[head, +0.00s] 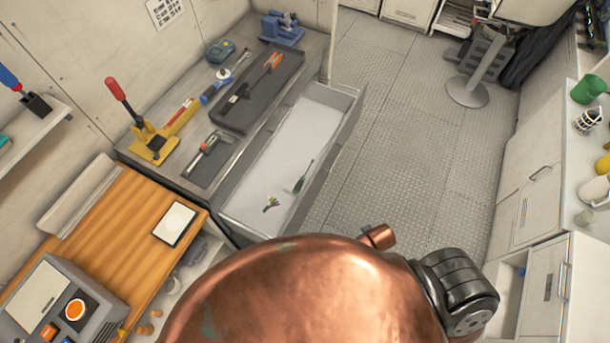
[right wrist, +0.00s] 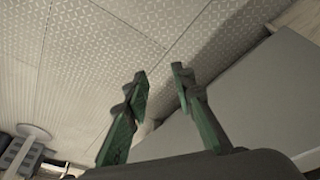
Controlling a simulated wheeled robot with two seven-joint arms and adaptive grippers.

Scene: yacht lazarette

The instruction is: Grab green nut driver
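The green nut driver (head: 303,176) is a small slim tool with a green handle. It lies inside the open grey drawer (head: 340,134) under the workbench, on the white drawer floor, in the head view. My right gripper (right wrist: 160,74) shows only in the right wrist view; its two green fingers are apart with nothing between them. It is over the patterned floor beside a grey panel (right wrist: 265,95), and the nut driver is not visible in that view. My left gripper is in neither view.
Coloured hex keys (head: 271,203) lie near the nut driver in the drawer. The grey workbench above holds a dark tool tray (head: 262,88) and a yellow press (head: 153,143). Open floor (head: 400,150) lies right of the drawer, then white cabinets (head: 530,185).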

